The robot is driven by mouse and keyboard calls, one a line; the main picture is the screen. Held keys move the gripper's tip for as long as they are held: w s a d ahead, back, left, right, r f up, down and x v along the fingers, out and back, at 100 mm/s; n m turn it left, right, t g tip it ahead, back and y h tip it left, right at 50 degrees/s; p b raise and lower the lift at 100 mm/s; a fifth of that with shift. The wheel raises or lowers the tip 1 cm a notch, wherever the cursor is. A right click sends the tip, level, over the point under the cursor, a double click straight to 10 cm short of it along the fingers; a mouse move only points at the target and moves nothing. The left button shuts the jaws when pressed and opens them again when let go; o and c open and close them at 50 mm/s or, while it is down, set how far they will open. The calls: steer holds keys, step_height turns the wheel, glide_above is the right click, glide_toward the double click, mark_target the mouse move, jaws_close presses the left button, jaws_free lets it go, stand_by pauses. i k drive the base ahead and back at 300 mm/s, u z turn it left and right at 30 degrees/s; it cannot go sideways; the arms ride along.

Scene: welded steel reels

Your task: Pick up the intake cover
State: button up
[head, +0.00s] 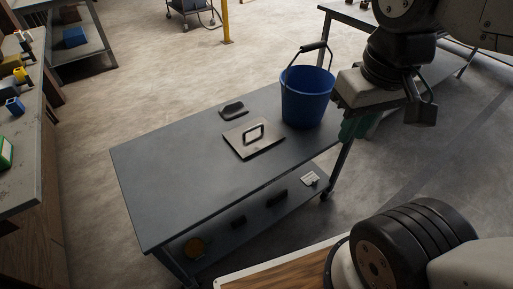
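The intake cover appears to be the flat, square, grey-brown plate (240,144) with an upright loop handle on top. It lies on the dark grey table (170,185), left of and nearer than the blue bucket. My gripper (355,128) hangs at the right, by the table's right end and beside the bucket, apart from the plate. Its greenish fingers are small and partly hidden below the pale wrist housing. I cannot tell how far apart they are.
A blue bucket (307,105) with a raised handle stands at the table's far right. A small dark object (233,110) lies behind the plate. Several small items sit on the lower shelf (262,208). The table's left half is clear. A cluttered bench (22,165) stands far left.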

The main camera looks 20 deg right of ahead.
mark_target(249, 138)
steer(key=k, duration=0.85)
steer(key=z, duration=0.8)
steer(key=i, duration=0.65)
steer(key=z, duration=0.5)
steer(key=i, duration=1.4)
steer(key=u, duration=1.1)
steer(key=i, duration=0.25)
steer(key=u, duration=0.3)
